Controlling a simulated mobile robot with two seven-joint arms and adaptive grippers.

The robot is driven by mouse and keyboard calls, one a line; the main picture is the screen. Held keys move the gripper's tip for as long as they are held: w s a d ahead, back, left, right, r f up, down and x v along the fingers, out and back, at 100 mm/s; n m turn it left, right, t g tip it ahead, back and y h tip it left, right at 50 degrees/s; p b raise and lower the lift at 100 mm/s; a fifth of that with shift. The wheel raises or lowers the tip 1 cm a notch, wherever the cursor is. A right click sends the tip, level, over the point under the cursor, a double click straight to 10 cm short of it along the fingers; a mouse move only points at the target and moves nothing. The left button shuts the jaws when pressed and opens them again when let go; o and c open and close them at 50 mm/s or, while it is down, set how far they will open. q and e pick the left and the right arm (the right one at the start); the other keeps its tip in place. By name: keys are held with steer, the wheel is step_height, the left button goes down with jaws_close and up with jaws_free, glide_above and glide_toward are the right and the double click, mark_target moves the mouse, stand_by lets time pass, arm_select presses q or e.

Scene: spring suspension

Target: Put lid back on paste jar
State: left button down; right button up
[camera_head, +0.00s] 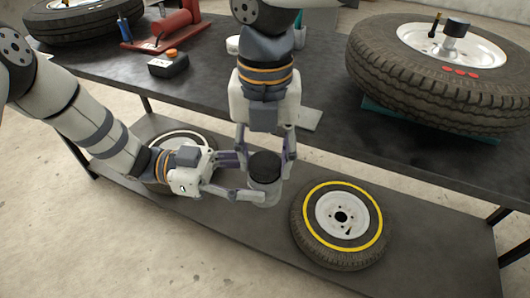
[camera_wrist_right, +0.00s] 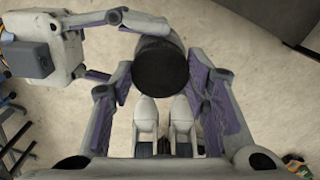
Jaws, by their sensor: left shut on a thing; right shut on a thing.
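A grey jar (camera_head: 264,186) is held upright in front of the bench by my left gripper (camera_head: 254,182), whose fingers reach in from the left and close on its side. A round black lid (camera_head: 265,165) sits at the jar's mouth, seemingly level. My right gripper (camera_head: 266,160) comes down from above with its fingers shut on either side of the lid. In the right wrist view the lid (camera_wrist_right: 160,66) lies between the right fingers, and the left gripper reaches to the jar from the upper left. Whether the lid is fully seated cannot be told.
A large tyre (camera_head: 425,85) lies on the workbench (camera_head: 330,150) at right. A yellow-ringed wheel (camera_head: 340,216) lies on the lower shelf (camera_head: 430,255), right of the jar. Another wheel (camera_head: 160,188) is behind my left gripper. A black box (camera_head: 168,65) and a red tool (camera_head: 172,30) stand at back left.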

steer(key=m, duration=0.9)
steer(key=shift+m, duration=0.3)
steer(key=m, duration=1.1)
steer(key=shift+m, duration=0.4)
steer(key=m, duration=0.4)
steer(key=shift+f, duration=0.1)
steer(key=o, duration=1.3)
